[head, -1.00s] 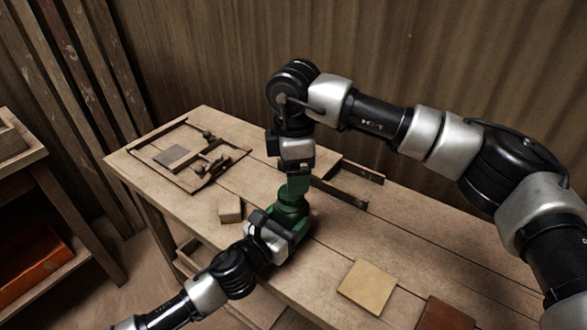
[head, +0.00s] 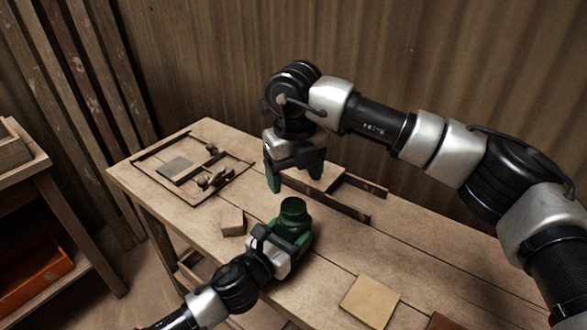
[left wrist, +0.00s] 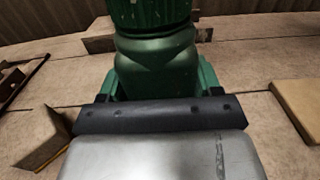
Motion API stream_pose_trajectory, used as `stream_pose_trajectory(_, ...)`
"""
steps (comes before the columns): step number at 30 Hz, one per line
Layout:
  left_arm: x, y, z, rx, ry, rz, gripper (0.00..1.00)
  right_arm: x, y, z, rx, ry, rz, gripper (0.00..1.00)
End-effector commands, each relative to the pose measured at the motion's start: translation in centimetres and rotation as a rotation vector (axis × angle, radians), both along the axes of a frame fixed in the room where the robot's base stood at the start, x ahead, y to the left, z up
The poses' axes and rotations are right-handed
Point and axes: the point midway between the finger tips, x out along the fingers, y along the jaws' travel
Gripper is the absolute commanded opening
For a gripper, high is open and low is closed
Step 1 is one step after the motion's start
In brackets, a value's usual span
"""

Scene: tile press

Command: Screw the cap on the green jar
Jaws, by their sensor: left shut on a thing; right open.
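The green jar (head: 296,222) stands upright on the workbench, and its body fills the upper middle of the left wrist view (left wrist: 157,62). A ribbed green cap (left wrist: 150,12) sits on top of the jar, its upper part cut off by the frame edge; I cannot tell how tight it is. In the head view the cap (head: 292,204) is small and dark. My left gripper (head: 289,238) is shut around the jar's body from the front left. My right gripper (head: 296,178) is open and empty, pointing down above the cap and apart from it.
The workbench (head: 250,262) has a small wooden block (head: 232,222) left of the jar and a tan tile (head: 369,301) at the front right. A wooden frame with a grey plate (head: 174,167) lies at the far left. Dark rails (head: 345,203) lie behind the jar.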

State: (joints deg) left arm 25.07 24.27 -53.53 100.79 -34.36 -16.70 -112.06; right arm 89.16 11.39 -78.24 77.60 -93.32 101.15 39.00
Motion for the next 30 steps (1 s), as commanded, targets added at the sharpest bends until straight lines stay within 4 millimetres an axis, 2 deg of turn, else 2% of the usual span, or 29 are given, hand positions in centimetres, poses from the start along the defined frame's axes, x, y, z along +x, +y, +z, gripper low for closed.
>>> stream_pose_trajectory(6, -0.01, -0.02, -0.02, -0.001, 0.001, 0.0, 0.0, -0.03, 0.12, 0.58, 0.001, -0.001, 0.451, 0.74)
stream_pose_trajectory(12, -0.01, -0.02, -0.02, -0.001, 0.001, 0.0, 0.0, -0.05, 0.18, 0.91, 0.001, -0.001, 0.744, 0.74)
stream_pose_trajectory(18, -0.01, -0.02, -0.02, -0.001, 0.001, 0.0, 0.0, -0.05, 0.2, 1.03, 0.001, -0.001, 0.861, 0.74)
stream_pose_trajectory(30, -0.01, -0.01, -0.01, -0.001, 0.001, 0.0, 0.0, -0.05, 0.19, 0.74, 0.0, 0.001, 0.869, 0.74)
